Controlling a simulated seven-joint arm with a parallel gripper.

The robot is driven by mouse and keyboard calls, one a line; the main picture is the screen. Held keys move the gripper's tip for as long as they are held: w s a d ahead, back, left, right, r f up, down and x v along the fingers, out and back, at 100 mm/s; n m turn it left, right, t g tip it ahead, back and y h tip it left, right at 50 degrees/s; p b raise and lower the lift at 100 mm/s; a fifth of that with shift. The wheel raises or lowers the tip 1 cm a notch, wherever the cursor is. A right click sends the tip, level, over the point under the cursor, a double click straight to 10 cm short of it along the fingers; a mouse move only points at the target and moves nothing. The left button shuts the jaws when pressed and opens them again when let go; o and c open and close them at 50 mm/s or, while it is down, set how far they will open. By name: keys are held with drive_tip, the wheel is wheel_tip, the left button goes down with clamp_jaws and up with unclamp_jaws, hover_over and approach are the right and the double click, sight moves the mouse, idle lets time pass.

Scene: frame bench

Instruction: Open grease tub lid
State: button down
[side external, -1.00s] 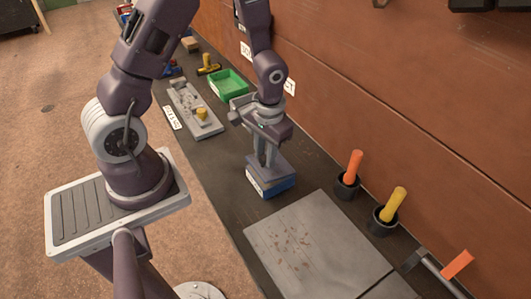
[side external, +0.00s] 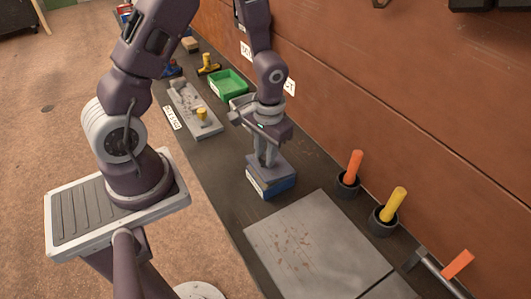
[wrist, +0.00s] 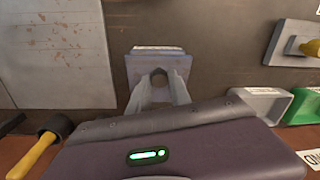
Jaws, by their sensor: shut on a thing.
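The grease tub (side external: 271,187) is a blue box with a white label on one side, standing on the dark bench. The fingers partly hide the knob, and the lid hides the tub's inside.
A grey metal plate (side external: 300,250) with rust spots lies just in front of the tub. Black cups with an orange handle (side external: 355,165) and a yellow handle (side external: 394,203) stand near the wall. Behind are a green bin (side external: 229,84) and a grey fixture (side external: 186,108) with a yellow knob.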

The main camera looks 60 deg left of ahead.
sight(281, 162)
idle(0.4)
drive_tip(key=shift+w+r+g, duration=0.35)
drive_tip(key=shift+w+g, duration=0.15)
drive_tip(key=shift+g, duration=0.15)
drive_tip(key=shift+w+r+g, duration=0.3)
drive_tip(key=shift+w+g, duration=0.15)
drive_tip(key=shift+g, duration=0.2)
drive_tip(key=shift+w+r, duration=0.4)
drive_tip(key=shift+w, duration=0.25)
drive_tip(key=shift+w+r, duration=0.25)
drive_tip(key=shift+w, duration=0.5)
drive_tip(key=shift+w+d+f, duration=0.15)
drive_tip(key=shift+w, duration=1.25)
drive_tip(key=shift+w+d+f, duration=0.1)
drive_tip(key=shift+w, duration=1.3)
drive_tip(key=c, duration=1.2)
unclamp_jaws()
drive_tip(key=shift+s+a, duration=0.1)
drive_tip(key=shift+s, duration=0.05)
drive_tip(key=shift+a, duration=0.1)
